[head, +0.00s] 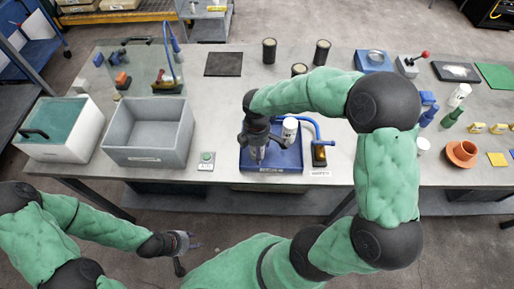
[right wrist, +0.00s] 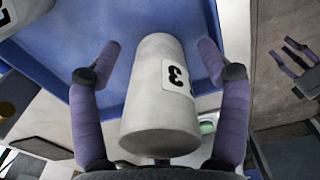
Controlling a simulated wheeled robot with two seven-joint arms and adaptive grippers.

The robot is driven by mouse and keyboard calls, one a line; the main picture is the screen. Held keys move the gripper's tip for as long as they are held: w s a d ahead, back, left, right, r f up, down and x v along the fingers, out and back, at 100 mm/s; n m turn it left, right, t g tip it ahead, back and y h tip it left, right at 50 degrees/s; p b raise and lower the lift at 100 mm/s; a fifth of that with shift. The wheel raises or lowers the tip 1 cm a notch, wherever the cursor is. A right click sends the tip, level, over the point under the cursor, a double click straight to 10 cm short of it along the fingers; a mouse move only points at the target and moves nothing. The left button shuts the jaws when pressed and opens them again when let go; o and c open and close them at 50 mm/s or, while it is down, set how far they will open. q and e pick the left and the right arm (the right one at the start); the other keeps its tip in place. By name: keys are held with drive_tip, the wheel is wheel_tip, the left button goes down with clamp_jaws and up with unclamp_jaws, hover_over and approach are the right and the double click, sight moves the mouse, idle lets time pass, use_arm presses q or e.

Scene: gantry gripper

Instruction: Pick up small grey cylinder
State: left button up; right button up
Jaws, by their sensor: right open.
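A small grey cylinder (right wrist: 160,95) with a label reading 3 lies between the fingers of my right gripper (right wrist: 157,62) in the right wrist view. The fingers are spread, with a gap visible on both sides. In the head view my right gripper (head: 258,150) points down over the blue tray (head: 285,162), and I cannot make out the grey cylinder under it. A white labelled cylinder (head: 290,130) stands just right of this gripper. My left gripper (head: 187,254) is open and empty in front of the table.
A grey bin (head: 147,157) and a white box with a green lid (head: 60,116) stand left. A blue hooked tube (head: 312,122) and a brass-coloured block (head: 319,154) are close right of the gripper. Black cylinders (head: 269,51) stand behind. An orange flanged part (head: 462,152) is at right.

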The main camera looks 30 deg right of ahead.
drive_tip(key=shift+c, duration=0.4)
drive_tip(key=shift+r, duration=0.1)
clamp_jaws()
